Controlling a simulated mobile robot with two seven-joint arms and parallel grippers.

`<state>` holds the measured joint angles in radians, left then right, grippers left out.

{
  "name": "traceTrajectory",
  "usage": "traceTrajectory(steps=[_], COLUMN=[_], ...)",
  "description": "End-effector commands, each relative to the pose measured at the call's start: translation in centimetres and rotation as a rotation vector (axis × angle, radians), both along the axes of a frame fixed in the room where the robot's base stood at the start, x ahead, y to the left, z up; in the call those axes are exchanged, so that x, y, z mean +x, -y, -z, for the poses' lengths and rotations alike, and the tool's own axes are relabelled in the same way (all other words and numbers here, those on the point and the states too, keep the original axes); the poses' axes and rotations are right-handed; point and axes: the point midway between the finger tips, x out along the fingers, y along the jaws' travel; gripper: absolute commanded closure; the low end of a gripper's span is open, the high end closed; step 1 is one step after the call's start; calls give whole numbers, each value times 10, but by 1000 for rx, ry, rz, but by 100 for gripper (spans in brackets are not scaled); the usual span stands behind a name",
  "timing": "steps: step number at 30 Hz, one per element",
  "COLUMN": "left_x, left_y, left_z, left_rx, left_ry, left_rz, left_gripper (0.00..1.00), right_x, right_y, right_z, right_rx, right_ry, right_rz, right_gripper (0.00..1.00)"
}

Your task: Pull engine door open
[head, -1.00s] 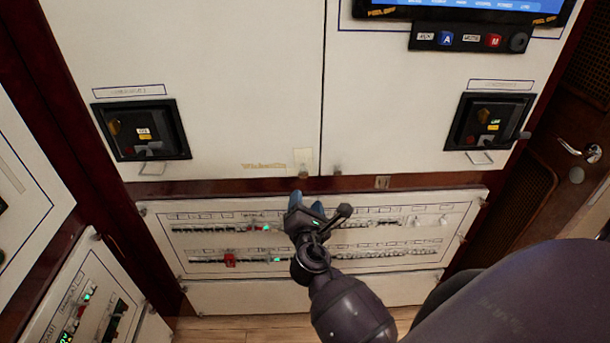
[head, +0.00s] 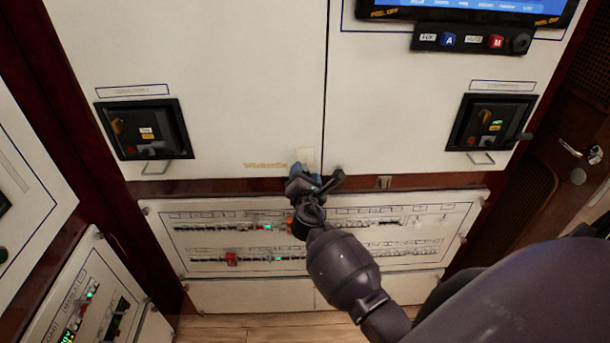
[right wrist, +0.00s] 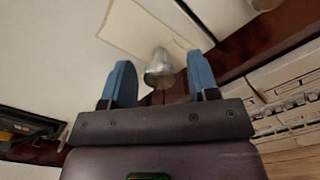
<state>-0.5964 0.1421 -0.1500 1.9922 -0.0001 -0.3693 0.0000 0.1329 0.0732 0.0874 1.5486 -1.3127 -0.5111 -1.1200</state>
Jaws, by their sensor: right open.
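The engine door is hard to single out by name; I see two large white cabinet doors, a left one (head: 220,60) and a right one (head: 400,110), meeting at a vertical seam. Both look closed. A small round metal knob (right wrist: 158,68) sits on a light plate (right wrist: 145,30) at a door's lower corner. My right gripper (head: 306,172) is at the lower right corner of the left door. In the right wrist view its blue fingers (right wrist: 160,84) are open, one on each side of the knob, with gaps to it. Contact cannot be seen. My left gripper is not in view.
Below is a white breaker panel (head: 200,272) with rows of switches. Black breaker units sit at left (head: 146,129) and right (head: 490,122). A screen (head: 470,8) is above right. A brown door with a handle (head: 592,154) is at far right.

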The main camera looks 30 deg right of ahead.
Motion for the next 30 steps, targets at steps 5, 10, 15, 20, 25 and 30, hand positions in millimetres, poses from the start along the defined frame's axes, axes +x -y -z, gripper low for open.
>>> traceTrajectory(steps=[5,10,15,20,25,30], left_x=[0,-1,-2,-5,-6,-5], left_y=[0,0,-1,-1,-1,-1], left_z=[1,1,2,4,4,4], left_rx=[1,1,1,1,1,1], left_ry=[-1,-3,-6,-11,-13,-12], left_rz=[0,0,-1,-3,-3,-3], left_gripper=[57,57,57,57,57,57], right_x=[0,0,0,0,0,-1], right_y=[0,0,0,0,0,-1], right_z=[0,0,0,0,0,0], right_rx=[0,0,0,0,0,0], right_ry=[0,0,0,0,0,0], right_rz=[0,0,0,0,0,3], right_gripper=[45,67,93,100,100,100])
